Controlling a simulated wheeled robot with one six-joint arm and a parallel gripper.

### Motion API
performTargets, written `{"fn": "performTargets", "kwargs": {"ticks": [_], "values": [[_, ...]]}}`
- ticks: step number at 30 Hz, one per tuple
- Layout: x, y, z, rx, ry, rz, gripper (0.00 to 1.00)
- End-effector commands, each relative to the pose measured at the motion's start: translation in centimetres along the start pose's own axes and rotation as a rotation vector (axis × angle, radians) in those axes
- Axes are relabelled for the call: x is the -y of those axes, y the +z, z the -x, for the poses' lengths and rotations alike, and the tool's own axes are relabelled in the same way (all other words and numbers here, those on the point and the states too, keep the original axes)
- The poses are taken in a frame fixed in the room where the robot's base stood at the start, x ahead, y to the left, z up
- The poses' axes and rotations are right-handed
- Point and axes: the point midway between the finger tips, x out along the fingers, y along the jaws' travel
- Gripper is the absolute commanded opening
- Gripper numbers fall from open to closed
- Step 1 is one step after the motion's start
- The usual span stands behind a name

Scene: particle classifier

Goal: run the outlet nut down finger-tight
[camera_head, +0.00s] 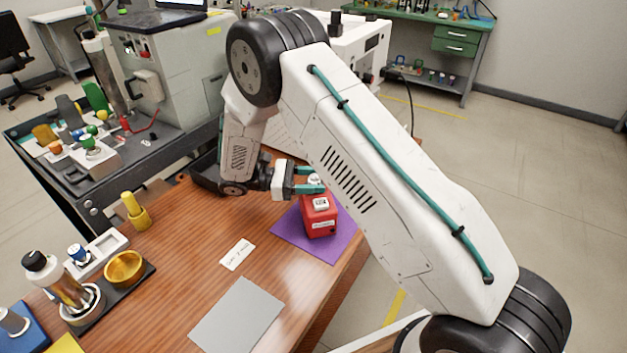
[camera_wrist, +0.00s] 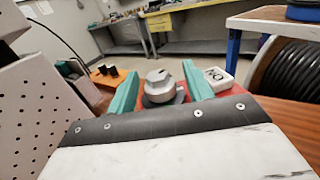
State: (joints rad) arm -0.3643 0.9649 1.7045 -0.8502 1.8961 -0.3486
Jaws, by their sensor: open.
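The red block (camera_head: 320,218) stands upright on a purple mat (camera_head: 345,238) near the table's right edge. In the wrist view a grey metal hex nut (camera_wrist: 158,78) sits on a round grey fitting on top of the red block (camera_wrist: 205,92). I take it to be the outlet nut. My gripper (camera_head: 314,180) reaches in from the left at the height of the block's top. In the wrist view the teal fingers of my gripper (camera_wrist: 159,82) are apart, one on each side of the nut, with gaps showing. The nut's thread is hidden.
A white label card (camera_head: 236,255) and a grey sheet (camera_head: 237,316) lie on the wooden table. A gold bowl (camera_head: 124,268), a yellow peg (camera_head: 135,210) and a capped bottle (camera_head: 58,282) stand at the left. Open tabletop lies between these and the block.

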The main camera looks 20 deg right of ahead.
Motion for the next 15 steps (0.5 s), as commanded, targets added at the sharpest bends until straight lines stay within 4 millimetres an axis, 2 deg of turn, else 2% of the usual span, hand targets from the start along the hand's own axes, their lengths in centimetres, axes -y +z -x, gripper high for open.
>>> {"fn": "performTargets", "kwargs": {"ticks": [4, 12, 15], "values": [[0.0, -0.1, 1.4, -0.001, 0.002, 0.0, 0.51], [0.1, -0.1, 6.0, -0.001, 0.002, -0.001, 0.51], [0.1, -0.1, 7.0, 0.0, 0.0, -0.001, 0.51]]}}
